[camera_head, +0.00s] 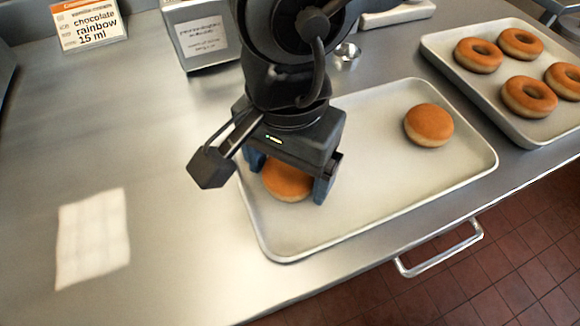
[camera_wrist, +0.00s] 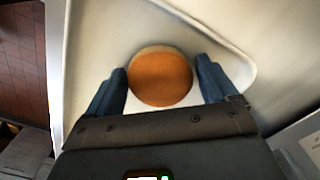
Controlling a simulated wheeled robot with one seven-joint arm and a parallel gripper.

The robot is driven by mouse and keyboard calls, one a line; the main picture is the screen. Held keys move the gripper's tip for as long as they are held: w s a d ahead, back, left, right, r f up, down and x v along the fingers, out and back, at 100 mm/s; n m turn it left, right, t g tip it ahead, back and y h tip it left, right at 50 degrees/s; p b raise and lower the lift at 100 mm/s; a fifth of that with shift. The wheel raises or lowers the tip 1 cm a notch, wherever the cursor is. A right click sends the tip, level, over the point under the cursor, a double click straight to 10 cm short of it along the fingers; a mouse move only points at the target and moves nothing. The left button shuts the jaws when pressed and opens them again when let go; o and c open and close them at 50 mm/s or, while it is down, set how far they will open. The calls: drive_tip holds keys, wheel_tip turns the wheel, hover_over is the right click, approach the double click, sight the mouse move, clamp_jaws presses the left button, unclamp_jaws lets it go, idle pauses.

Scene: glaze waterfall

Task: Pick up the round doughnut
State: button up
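A round doughnut (camera_head: 287,184) without a hole, brown on top with a pale band, lies in the near left part of a light tray (camera_head: 370,204). My gripper (camera_head: 297,180) is lowered over it. In the wrist view the same doughnut (camera_wrist: 161,78) sits between the two blue fingers of my gripper (camera_wrist: 165,85). The left finger is close to its edge and a small gap shows at the right finger. The fingers are spread apart. A second round doughnut (camera_head: 429,125) without a hole lies at the right of the same tray.
Another tray (camera_head: 492,118) at the upper right holds several ring doughnuts (camera_head: 528,97). A sign (camera_head: 88,24) reads "chocolate rainbow 15 ml". A metal box (camera_head: 199,35) and a small metal cup (camera_head: 347,53) stand behind. The counter at left is clear.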

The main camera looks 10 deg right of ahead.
drive_tip(key=c, duration=0.8)
drive_tip(key=shift+o, duration=0.2)
